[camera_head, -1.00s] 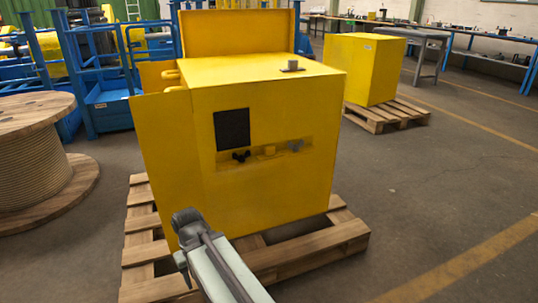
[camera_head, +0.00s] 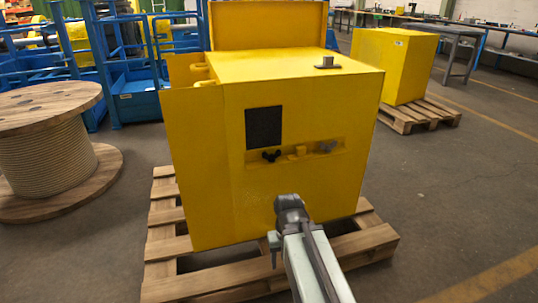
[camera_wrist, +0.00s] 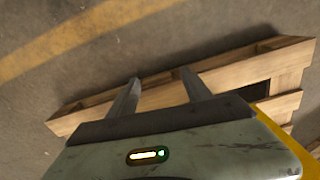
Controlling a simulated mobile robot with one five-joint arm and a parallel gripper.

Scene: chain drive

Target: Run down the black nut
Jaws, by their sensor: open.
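The black nut (camera_head: 271,156) is a small dark wing-shaped piece on the front face of the yellow box (camera_head: 220,170), below a black square panel. A similar grey nut (camera_head: 327,147) sits to its right, with a small yellow block between them. In the head view my arm reaches up in front of the box's lower part, below the black nut and apart from it. My gripper's fingers (camera_wrist: 160,92) show in the wrist view, spread apart with nothing between them. The nut is not in the wrist view.
The box stands on a wooden pallet (camera_head: 165,248), whose edge also shows in the wrist view (camera_wrist: 235,75). A cable spool (camera_head: 45,150) stands at left. Another yellow box (camera_head: 385,65) on a pallet stands behind at right. The floor at right is clear.

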